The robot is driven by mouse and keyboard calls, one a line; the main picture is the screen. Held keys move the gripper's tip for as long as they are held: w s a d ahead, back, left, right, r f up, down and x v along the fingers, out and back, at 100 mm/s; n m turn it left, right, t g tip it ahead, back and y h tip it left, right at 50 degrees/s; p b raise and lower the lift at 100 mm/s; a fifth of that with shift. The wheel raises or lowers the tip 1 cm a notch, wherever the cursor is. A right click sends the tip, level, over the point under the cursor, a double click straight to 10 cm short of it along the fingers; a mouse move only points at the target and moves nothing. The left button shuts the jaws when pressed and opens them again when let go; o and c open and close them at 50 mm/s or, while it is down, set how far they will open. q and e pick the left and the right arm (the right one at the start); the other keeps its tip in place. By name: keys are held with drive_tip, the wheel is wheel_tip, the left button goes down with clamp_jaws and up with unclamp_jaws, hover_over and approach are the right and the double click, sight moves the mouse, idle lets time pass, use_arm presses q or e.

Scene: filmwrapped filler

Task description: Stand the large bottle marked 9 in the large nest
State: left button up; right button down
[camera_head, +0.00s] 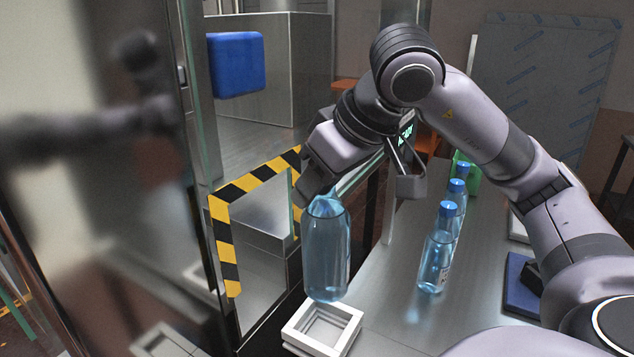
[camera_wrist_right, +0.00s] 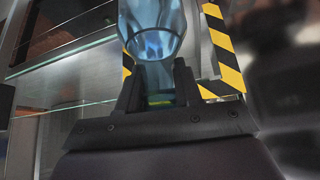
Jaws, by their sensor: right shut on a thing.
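My right gripper (camera_head: 322,190) is shut on the neck of a large blue transparent bottle (camera_head: 326,252) and holds it upright. The bottle's base is just above and slightly behind a white square nest (camera_head: 322,326); whether they touch is hard to tell. No number is readable on the bottle. In the right wrist view, the bottle (camera_wrist_right: 152,28) rises from between the two dark fingers (camera_wrist_right: 158,88). My left gripper is not in view.
Several smaller blue-capped bottles (camera_head: 436,258) stand in a row on the steel table (camera_head: 395,318), right of the nest. A yellow-black striped frame (camera_head: 226,245) and glass panel stand close on the left. A blue tray (camera_head: 522,285) lies at the right.

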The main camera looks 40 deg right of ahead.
sight(317, 220)
idle(0.5)
drive_tip(key=shift+b, duration=0.35)
wheel_tip(317, 220, down, 6)
drive_tip(key=b, duration=0.5)
drive_tip(key=shift+r, duration=0.15)
drive_tip(key=shift+f+b, duration=2.05)
idle(0.9)
drive_tip(key=c, duration=0.7)
unclamp_jaws()
drive_tip(key=shift+s, duration=0.1)
